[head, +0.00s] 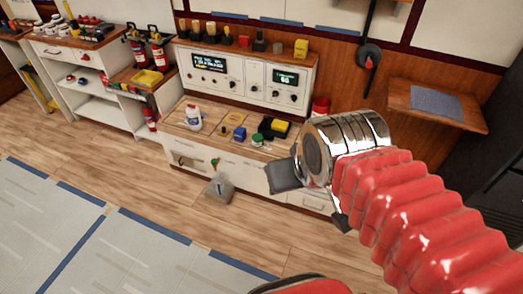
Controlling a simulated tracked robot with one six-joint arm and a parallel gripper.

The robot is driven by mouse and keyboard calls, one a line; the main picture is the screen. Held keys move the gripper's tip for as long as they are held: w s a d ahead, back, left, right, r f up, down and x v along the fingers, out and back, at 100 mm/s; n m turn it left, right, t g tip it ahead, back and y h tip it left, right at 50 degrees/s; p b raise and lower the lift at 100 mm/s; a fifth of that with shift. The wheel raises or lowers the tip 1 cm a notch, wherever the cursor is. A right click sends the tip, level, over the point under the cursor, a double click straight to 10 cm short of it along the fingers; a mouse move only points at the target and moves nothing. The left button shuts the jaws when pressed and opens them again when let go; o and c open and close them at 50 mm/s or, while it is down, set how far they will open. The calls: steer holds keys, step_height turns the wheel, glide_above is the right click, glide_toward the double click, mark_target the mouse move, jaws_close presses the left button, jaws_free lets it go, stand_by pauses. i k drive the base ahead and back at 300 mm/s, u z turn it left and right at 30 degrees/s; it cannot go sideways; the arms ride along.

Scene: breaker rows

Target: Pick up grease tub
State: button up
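A small round tub with a green lid and white side (257,140), which looks like the grease tub, stands on the wooden top of the white workbench (185,161). It is near the front edge, between a blue item and a black-and-yellow item. My gripper (312,200) is in front of the bench, to the right of the tub and nearer to me. Its two dark fingers are spread apart with nothing visible between them. The gripper and chrome wrist hide part of the bench's right end.
A white bottle (193,116), a blue item (239,133) and a black-and-yellow item (275,129) share the bench top. A control panel (240,81) rises behind. A grey bag-like object (219,189) lies on the floor before the drawers. The floor at left is clear.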

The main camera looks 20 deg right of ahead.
mark_target(257, 138)
steer(key=k, duration=0.1)
steer(key=u, duration=0.65)
steer(key=i, duration=2.2)
steer(key=z, duration=0.75)
